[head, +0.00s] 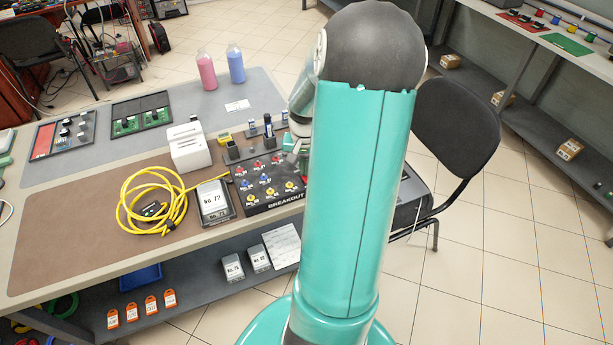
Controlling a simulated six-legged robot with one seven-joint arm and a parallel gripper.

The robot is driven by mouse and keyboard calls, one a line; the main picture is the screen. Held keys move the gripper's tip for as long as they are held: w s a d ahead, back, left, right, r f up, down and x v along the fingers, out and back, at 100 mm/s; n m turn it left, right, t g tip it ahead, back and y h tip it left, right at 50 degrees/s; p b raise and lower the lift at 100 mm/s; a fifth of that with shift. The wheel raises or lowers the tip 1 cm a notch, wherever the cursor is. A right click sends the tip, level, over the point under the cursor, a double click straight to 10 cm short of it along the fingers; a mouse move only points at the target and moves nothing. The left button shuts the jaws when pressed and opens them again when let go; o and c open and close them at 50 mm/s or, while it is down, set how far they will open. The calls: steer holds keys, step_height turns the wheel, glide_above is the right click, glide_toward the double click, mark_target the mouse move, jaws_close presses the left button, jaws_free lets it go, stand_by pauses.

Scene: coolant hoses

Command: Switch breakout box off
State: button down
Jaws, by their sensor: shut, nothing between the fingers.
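The breakout box (240,208) is a black panel lettered BREAKOUT along its front edge, lying at the right end of the workbench. Red, blue and yellow sockets or knobs stand in rows on its top. Its right side is hidden behind my teal arm, and I cannot make out a power switch or its position. My gripper (293,158) shows only in part, just left of my arm, over the far right part of the box. It is shut and holds nothing. I cannot tell whether it touches the box.
Left of the box are a grey unit marked NG 72 (214,202), a coiled yellow cable (135,190) and a white block (188,148). Small parts stand behind the box. Pink (206,72) and blue (236,66) bottles stand farther back. A black chair (456,125) is at right.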

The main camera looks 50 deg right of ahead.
steer(key=shift+f, duration=0.1)
steer(key=shift+r, duration=3.5)
